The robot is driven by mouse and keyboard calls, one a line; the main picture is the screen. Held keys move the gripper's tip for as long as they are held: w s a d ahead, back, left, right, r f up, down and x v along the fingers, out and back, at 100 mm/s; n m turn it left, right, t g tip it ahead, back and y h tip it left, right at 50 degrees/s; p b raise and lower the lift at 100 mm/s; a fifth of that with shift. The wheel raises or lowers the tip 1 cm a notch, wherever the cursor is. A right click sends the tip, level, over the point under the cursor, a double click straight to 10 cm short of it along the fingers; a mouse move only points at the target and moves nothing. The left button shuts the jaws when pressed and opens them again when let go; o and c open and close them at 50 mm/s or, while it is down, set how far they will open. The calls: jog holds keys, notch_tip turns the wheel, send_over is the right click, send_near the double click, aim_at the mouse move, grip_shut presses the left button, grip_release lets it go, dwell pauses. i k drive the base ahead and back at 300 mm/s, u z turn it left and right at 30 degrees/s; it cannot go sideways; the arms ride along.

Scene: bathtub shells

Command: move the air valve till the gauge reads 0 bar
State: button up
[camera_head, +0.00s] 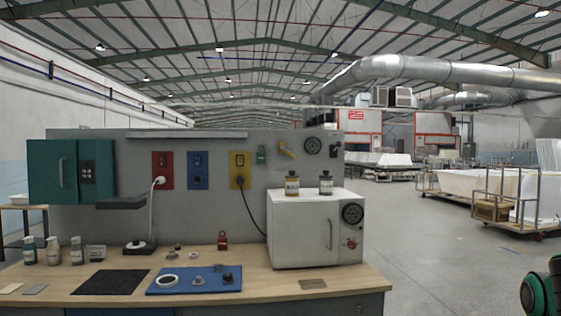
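A yellow lever (286,150), which looks like the air valve, is mounted near the top right of the grey back panel. It slants down to the right. A round dark gauge (313,146) is on the panel just right of it. The gauge is too small for its needle or reading to be made out. My gripper is not in view; only a green and black part of my arm shows at the lower right edge, far from the panel.
A white oven-like box (298,237) with a dial and red knob stands below the lever, with two bottles (292,185) on top. The wooden bench (110,272) holds a blue mat (170,289) with small parts. A dark switch (335,150) is right of the gauge. Open floor lies right.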

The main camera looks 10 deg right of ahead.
aim_at(282, 147)
jog(key=u, duration=0.05)
jog(key=i, duration=1)
jog(key=z, duration=0.05)
